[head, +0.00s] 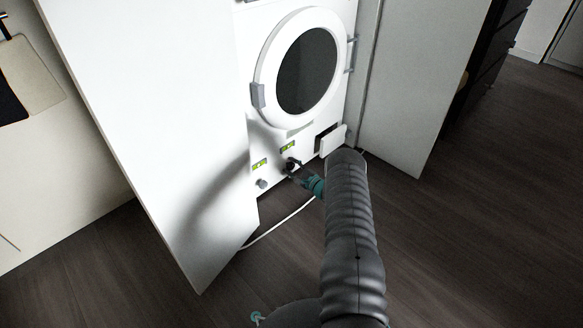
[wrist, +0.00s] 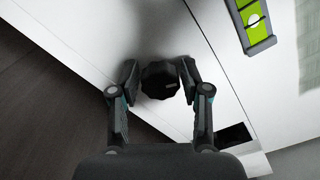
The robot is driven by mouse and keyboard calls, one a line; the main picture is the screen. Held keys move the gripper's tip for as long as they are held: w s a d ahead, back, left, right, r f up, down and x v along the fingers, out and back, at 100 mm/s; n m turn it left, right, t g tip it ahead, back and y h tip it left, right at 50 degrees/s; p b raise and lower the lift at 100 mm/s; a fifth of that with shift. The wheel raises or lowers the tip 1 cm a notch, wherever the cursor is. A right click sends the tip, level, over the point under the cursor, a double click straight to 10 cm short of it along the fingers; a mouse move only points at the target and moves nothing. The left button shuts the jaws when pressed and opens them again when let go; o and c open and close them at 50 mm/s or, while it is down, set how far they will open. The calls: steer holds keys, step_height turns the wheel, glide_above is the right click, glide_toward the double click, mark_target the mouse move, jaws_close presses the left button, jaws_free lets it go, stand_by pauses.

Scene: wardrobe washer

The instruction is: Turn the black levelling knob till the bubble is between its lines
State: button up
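The black levelling knob (head: 292,164) is low on the white machine's front. It shows as a dark faceted disc in the wrist view (wrist: 160,81). My gripper (wrist: 159,70) has one finger on each side of the knob, very close to its rim. I cannot tell whether both fingers press on it. In the head view my gripper (head: 299,172) partly hides the knob. A green bubble vial (head: 288,147) sits just above the knob.
A second green vial (head: 259,164) and a grey knob (head: 262,183) are to the left. An open flap (head: 333,140) is at the right, below the round door (head: 307,70). Wardrobe panels (head: 140,120) flank the machine. A white hose (head: 280,224) lies on the floor.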

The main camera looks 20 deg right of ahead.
jaws_close()
steer(key=shift+m, duration=0.4)
